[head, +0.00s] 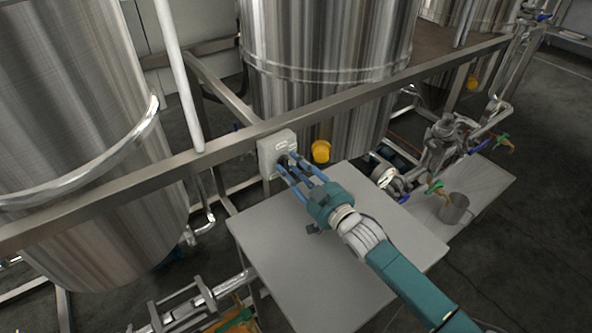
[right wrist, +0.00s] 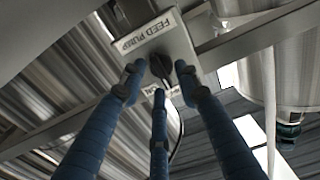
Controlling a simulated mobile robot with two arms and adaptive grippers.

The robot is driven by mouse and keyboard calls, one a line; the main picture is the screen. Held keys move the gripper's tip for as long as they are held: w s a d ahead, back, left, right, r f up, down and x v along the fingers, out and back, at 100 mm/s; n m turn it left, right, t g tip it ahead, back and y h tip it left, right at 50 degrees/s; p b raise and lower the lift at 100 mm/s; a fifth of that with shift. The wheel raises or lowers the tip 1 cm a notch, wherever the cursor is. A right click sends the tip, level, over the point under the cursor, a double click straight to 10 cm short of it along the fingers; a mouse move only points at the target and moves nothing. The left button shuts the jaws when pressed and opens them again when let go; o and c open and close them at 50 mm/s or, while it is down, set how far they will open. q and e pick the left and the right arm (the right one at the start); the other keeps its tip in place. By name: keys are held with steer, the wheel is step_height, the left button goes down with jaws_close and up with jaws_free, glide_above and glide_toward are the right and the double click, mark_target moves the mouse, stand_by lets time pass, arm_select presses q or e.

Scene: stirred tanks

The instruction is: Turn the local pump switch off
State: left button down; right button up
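The pump switch is a grey box (head: 268,158) fixed to the metal rail. In the right wrist view the box (right wrist: 182,46) carries a white label reading FEED PUMP and a dark knob (right wrist: 161,68). My right gripper (head: 287,160) has three blue fingers reaching to the front of the box. In the right wrist view the fingertips (right wrist: 159,78) are spread around the knob, with small gaps showing beside it; the gripper looks open. The knob's exact setting is hard to read, and a second label below is partly hidden by a finger. My left gripper is not in view.
A grey tabletop (head: 340,270) lies under my right arm. Large steel tanks stand at the left (head: 70,130) and behind the rail (head: 330,60). A yellow cap (head: 320,151) is close right of the box. A metal cup (head: 454,208) and valves stand at the right.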

steer(key=v, duration=1.2)
steer(key=shift+s+f, duration=0.1)
